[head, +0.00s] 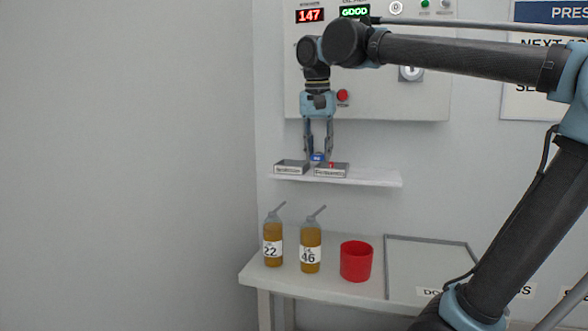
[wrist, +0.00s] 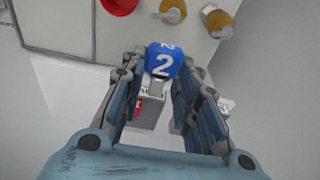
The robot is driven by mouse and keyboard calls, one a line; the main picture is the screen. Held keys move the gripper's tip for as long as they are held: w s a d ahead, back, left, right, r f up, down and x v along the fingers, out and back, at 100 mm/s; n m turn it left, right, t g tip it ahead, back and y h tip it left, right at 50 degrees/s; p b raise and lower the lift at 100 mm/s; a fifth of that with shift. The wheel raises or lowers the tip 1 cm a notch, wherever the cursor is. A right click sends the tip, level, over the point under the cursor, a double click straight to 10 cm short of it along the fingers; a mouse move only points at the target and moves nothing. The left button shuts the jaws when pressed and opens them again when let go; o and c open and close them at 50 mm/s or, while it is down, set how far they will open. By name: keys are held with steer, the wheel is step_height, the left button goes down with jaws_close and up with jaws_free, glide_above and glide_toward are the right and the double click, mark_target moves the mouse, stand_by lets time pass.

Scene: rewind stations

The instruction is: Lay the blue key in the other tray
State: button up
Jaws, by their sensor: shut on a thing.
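My gripper (head: 318,152) is shut on the blue key (head: 317,157), low over the wall shelf. In the wrist view the key's blue head (wrist: 162,60), marked 2, sits between my fingertips (wrist: 160,72), with its grey shank partly visible below. Two small grey labelled trays stand on the shelf: a left tray (head: 290,168) and a right tray (head: 331,171). The key hangs near the right tray's left end; whether it touches is unclear. A red item (head: 332,164) is in the right tray and shows in the wrist view (wrist: 138,109). My right finger hides most of the left tray there.
A white shelf (head: 375,179) has free room to the right of the trays. Below, a table holds two amber bottles (head: 273,245) (head: 310,250), a red cup (head: 356,262) and a grey-rimmed panel (head: 430,241). A wall control panel (head: 425,105) is behind my arm.

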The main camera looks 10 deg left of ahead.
steer(key=w+a+f, duration=0.1)
steer(key=w+a, duration=0.2)
steer(key=w, duration=0.2)
steer(key=w+a, duration=0.4)
steer(key=w, duration=0.1)
steer(key=w+a+f, duration=0.1)
steer(key=w+a, duration=0.2)
steer(key=w, duration=0.2)
steer(key=shift+w+a+f, duration=0.1)
steer(key=shift+a+f, duration=0.2)
steer(key=shift+f, duration=1.9)
steer(key=shift+w+a+f, duration=0.1)
steer(key=shift+w+f, duration=0.1)
steer(key=shift+f, duration=0.2)
steer(key=shift+s+f, duration=0.15)
steer(key=shift+f, duration=0.15)
steer(key=shift+s+f, duration=0.2)
steer(key=shift+s, duration=0.05)
steer(key=o, duration=0.8)
steer(key=shift+w+f, duration=0.15)
steer(key=shift+w, duration=0.05)
